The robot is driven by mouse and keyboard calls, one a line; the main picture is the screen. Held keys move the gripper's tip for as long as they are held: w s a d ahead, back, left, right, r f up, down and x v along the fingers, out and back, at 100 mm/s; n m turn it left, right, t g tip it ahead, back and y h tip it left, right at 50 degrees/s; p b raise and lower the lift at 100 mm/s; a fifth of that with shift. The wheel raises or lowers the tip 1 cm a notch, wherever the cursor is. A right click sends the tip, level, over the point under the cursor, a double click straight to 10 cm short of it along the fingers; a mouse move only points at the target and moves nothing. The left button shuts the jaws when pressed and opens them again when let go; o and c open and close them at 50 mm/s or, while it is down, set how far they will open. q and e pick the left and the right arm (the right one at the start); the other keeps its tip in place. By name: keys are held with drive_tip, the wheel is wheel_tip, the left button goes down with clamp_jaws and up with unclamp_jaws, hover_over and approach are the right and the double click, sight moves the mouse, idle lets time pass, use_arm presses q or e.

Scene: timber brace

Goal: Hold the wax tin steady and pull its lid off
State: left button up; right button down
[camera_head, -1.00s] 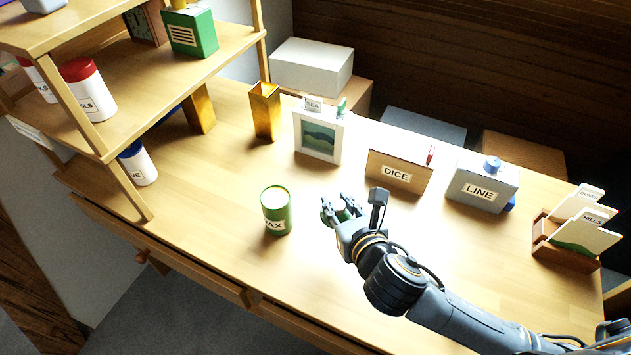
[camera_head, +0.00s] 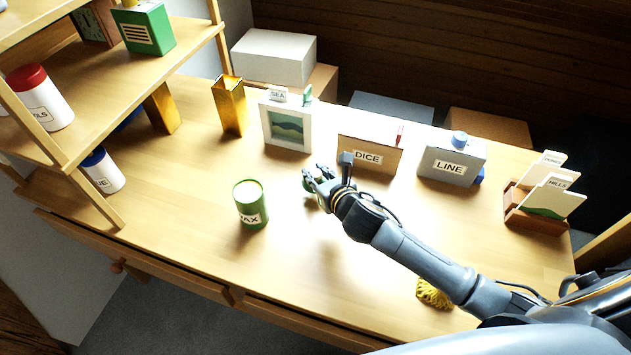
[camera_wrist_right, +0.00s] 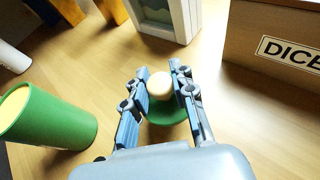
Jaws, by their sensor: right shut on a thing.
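The green wax tin (camera_head: 251,212) stands upright on the bench, left of my right gripper. It has no lid on, and its pale yellow top shows in the right wrist view (camera_wrist_right: 50,118). My right gripper (camera_head: 313,180) is shut on the cream knob (camera_wrist_right: 160,86) of the round green lid (camera_wrist_right: 167,112). The lid is low over the bench, clear of the tin; I cannot tell whether it touches the wood. My left gripper is not in view, and nothing holds the tin.
Behind the lid stand a framed picture (camera_head: 286,125) and the DICE box (camera_head: 368,153). The LINE box (camera_head: 451,160) and a card rack (camera_head: 540,215) are farther right. A gold vase (camera_head: 230,108) and shelves are at left. A yellow sponge-like thing (camera_head: 432,294) lies by my arm.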

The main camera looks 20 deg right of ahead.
drive_tip(key=shift+w+f, duration=0.25)
drive_tip(key=shift+f, duration=0.05)
drive_tip(key=shift+w+d+f, duration=0.1)
drive_tip(key=shift+w+f, duration=0.1)
drive_tip(key=shift+f, duration=1.6)
drive_tip(key=shift+f, duration=0.15)
drive_tip(key=c, duration=1.1)
unclamp_jaws()
drive_tip(key=shift+r, duration=0.25)
drive_tip(key=v, duration=1.2)
